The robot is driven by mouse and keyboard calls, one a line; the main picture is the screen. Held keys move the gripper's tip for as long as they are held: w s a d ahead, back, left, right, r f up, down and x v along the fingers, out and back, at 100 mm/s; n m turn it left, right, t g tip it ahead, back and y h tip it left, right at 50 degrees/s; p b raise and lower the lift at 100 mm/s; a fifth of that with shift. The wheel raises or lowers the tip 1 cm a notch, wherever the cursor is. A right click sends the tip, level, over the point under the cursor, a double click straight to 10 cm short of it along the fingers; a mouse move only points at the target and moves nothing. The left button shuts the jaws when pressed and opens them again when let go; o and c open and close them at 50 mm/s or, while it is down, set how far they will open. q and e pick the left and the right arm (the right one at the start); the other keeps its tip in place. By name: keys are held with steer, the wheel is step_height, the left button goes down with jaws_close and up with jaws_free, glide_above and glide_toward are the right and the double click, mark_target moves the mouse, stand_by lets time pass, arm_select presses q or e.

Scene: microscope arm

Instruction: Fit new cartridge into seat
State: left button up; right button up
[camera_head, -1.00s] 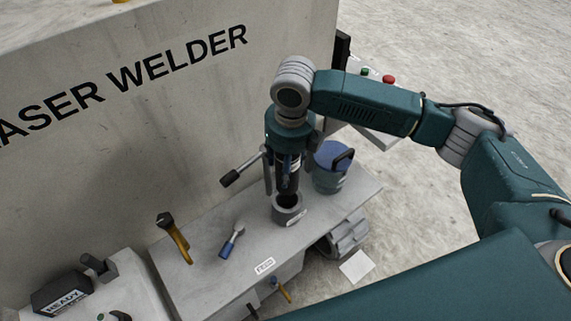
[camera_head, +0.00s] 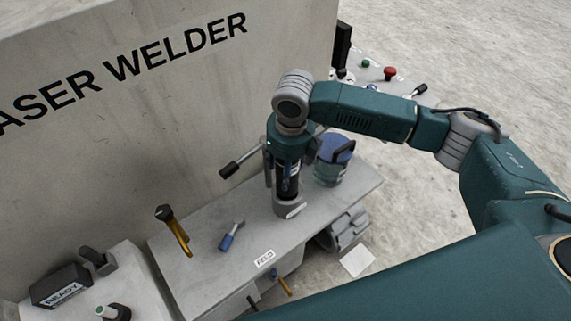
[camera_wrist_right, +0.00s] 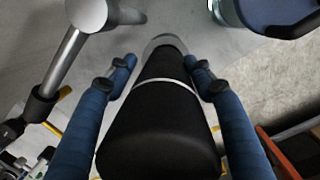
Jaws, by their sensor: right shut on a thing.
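The new cartridge (camera_head: 287,187) is a black cylinder with a pale band, held upright in my right gripper (camera_head: 284,172). The seat (camera_head: 289,207) is a short grey ring on the bench. The cartridge's lower end meets the seat's mouth and appears to be inside it; how deep I cannot tell. In the right wrist view the cartridge (camera_wrist_right: 158,120) lies between the two blue fingers, with the grey seat rim (camera_wrist_right: 166,41) at its far end. My left gripper is not in view.
A lever with a black grip (camera_head: 230,170) stands close left of the gripper. A blue-lidded bucket (camera_head: 333,165) stands close right. A blue-handled tool (camera_head: 227,241) and a yellow lever (camera_head: 174,232) are further left. The welder's wall (camera_head: 190,130) rises behind.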

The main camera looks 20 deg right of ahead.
mark_target(293, 189)
steer(key=shift+f, duration=0.3)
stand_by(0.6)
steer(key=shift+p, duration=0.45)
steer(key=shift+p, duration=0.5)
stand_by(0.8)
steer(key=shift+p, duration=0.35)
steer(key=shift+f+b, duration=1.45)
steer(key=shift+f, duration=1.8)
steer(key=o, duration=1.6)
steer(key=shift+s, duration=0.1)
